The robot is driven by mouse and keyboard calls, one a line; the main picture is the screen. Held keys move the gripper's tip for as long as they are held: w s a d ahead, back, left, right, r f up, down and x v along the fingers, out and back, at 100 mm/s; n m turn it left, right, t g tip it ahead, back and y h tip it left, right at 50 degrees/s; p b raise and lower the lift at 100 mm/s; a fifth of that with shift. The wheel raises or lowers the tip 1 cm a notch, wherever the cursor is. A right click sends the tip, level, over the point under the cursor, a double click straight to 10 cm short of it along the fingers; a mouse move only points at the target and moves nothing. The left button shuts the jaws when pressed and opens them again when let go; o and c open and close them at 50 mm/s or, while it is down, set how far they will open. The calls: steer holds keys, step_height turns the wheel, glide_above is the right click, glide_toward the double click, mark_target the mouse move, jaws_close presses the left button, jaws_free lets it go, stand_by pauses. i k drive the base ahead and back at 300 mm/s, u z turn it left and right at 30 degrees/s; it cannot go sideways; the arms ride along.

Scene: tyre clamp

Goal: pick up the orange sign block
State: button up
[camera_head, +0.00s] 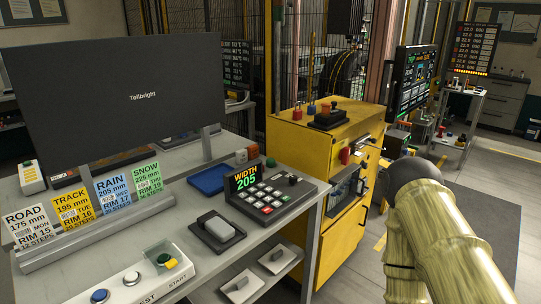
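The orange sign block (73,208), printed TRACK 195 mm, stands upright but leaning back in a grey rack on the left of the desk. It is second from the left, between the white ROAD block (33,226) and the blue RAIN block (113,189). The green SNOW block (145,177) is at the right end of the row. My arm shows at the right, in front of the aisle and well away from the row of blocks. My gripper is not in view.
A large monitor (115,100) stands behind the blocks. A button panel (133,279) lies in front of them. To the right are a keypad console (270,197), a blue tray (211,179) and a grey device (217,229). A yellow cabinet (340,240) stands beyond the desk.

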mark_target(252, 150)
steer(key=z, duration=1.9)
steer(key=i, duration=1.35)
steer(key=u, duration=3.3)
